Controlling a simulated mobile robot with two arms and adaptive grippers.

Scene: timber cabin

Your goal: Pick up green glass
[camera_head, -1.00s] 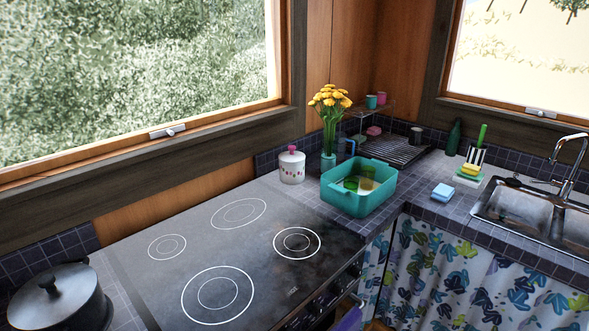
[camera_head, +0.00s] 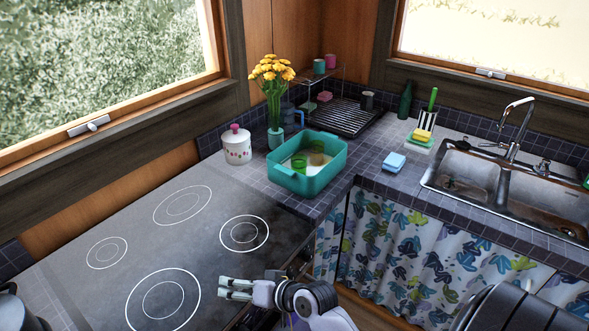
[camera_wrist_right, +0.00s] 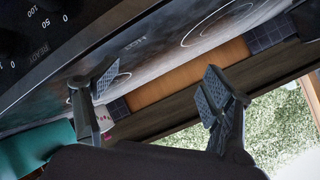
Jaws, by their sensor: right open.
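The green glass (camera_head: 299,162) stands inside the teal basin (camera_head: 308,184) on the counter corner in the head view. A second, olive-tinted glass (camera_head: 317,154) is beside it, towards the back. The basin walls hide the lower parts of both. My right gripper (camera_head: 228,287) is over the front edge of the stove, well in front of the basin, pointing left. In the right wrist view its two fingers (camera_wrist_right: 160,84) are spread with nothing between them. A teal edge of the basin (camera_wrist_right: 35,150) shows there at lower left. My left gripper is not in view.
A white jar (camera_head: 237,146) and a vase of yellow flowers (camera_head: 275,115) stand close left of and behind the basin. A dish rack (camera_head: 343,117) is behind it. A blue sponge (camera_head: 394,162) and the sink (camera_head: 470,175) are to the right.

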